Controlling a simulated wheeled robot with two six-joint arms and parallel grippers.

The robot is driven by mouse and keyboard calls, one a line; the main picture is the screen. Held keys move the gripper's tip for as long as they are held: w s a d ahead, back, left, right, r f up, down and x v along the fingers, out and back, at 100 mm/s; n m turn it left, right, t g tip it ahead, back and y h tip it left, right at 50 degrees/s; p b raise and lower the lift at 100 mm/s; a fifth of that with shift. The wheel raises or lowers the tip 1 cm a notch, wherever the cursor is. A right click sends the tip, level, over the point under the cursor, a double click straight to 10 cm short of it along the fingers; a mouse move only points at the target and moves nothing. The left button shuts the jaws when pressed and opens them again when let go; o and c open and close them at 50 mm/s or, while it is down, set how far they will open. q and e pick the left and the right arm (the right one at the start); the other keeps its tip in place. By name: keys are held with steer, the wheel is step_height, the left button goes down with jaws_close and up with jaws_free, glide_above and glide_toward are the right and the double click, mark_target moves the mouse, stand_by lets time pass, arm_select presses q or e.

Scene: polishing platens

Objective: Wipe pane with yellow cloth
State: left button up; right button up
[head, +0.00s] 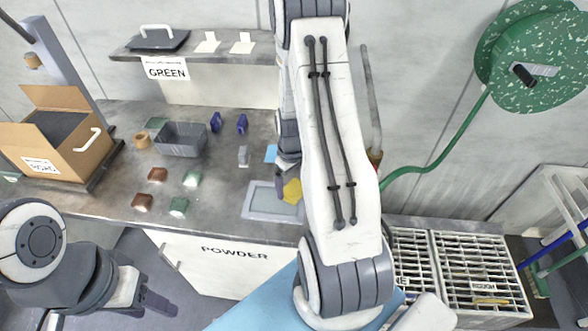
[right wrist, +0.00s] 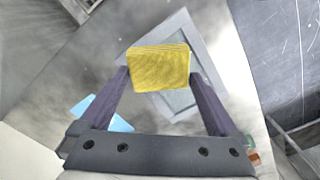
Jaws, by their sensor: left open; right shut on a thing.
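The yellow cloth (right wrist: 159,68) is a folded block between the fingers of my right gripper (right wrist: 158,80), which is shut on it. In the head view the cloth (head: 292,191) shows beside my right arm, at the pane's upper right. The pane (head: 268,204) is a grey framed rectangle lying flat on the worktop. In the right wrist view the pane (right wrist: 190,28) lies behind the cloth, partly hidden by it. I cannot tell whether cloth and pane touch. My left gripper (head: 160,303) is open and empty, low at the left in front of the worktop.
A blue cloth (head: 271,153) lies behind the pane. A grey bin (head: 181,139), several brown and green blocks, and an open cardboard box (head: 58,133) stand on the left of the worktop (head: 225,180). Slotted racks (head: 470,268) are at right. A green hose reel (head: 530,60) hangs at upper right.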

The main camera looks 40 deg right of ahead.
steer(key=shift+a+r+p, duration=0.1)
steer(key=shift+r+p, duration=1.35)
steer(key=shift+r, duration=0.65)
steer(key=shift+w, duration=0.1)
